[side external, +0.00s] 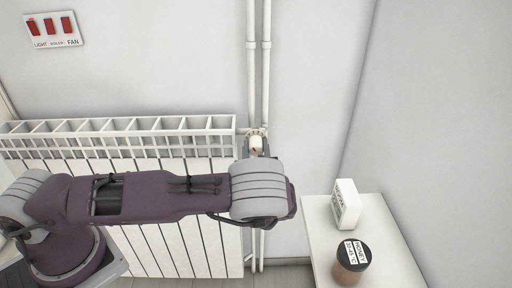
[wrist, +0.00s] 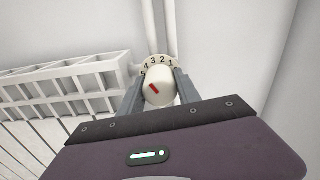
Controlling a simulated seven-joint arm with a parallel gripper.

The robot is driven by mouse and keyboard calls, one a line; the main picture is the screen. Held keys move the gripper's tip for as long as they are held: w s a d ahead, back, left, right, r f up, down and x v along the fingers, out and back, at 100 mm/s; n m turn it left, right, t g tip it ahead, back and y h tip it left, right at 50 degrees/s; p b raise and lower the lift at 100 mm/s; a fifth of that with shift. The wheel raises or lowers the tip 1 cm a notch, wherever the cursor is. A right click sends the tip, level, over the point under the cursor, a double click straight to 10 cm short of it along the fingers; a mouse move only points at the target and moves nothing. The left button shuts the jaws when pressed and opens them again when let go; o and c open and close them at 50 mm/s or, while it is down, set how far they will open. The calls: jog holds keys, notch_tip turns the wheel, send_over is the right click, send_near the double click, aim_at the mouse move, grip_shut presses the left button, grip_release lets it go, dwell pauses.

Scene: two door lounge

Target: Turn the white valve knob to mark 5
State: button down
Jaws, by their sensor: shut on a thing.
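The white valve knob (wrist: 159,88) sits at the top right end of the radiator, below two vertical pipes. In the wrist view it has a red pointer mark and a cream dial ring (wrist: 158,63) behind it with the numbers 1 to 5. The red mark slants up and to the left, roughly toward the 5 at the ring's left end. My gripper (wrist: 160,92) is shut on the knob, one finger on each side.
The white radiator (side external: 180,218) runs along the wall to the left. Two white pipes (side external: 266,75) rise behind the knob. A white table (side external: 390,245) at the right holds a white box (side external: 346,204) and a dark-lidded jar (side external: 351,265). A switch panel (side external: 53,30) hangs upper left.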

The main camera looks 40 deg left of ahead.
aim_at(256, 152)
jog(key=n, duration=0.4)
jog(key=shift+n, duration=0.3)
jog(key=n, duration=0.4)
jog(key=shift+n, duration=0.3)
jog(key=c, duration=0.9)
grip_release()
jog(key=shift+o, duration=0.2)
jog(key=shift+s+d, duration=0.1)
jog(key=v, duration=0.7)
